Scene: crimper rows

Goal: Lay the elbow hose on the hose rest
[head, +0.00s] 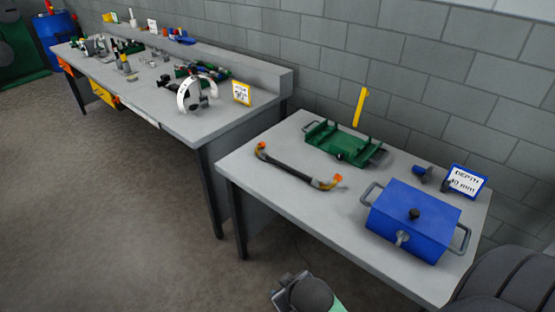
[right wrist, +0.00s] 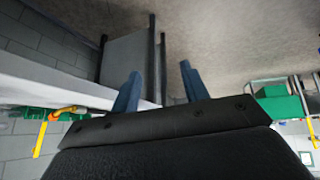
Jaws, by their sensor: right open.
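The elbow hose (head: 297,172), a black tube with bent orange-yellow ends, lies on the near grey table. One orange end of it (right wrist: 66,112) also shows in the right wrist view. Behind it on the same table is a green cradle-like fixture (head: 340,143), which looks like the hose rest; it bears no hose. A yellow upright (head: 359,106) stands at its back. My right gripper (right wrist: 160,88) is open and empty, its two blue fingers apart and away from the hose. My left gripper is not in view.
A blue box (head: 412,222) with a knob and side handles stands at the table's right, near a blue "DEPTH" sign (head: 467,182). A small blue part (head: 422,174) lies behind it. A longer bench (head: 215,122) with several tools stands left. The table's near left part is clear.

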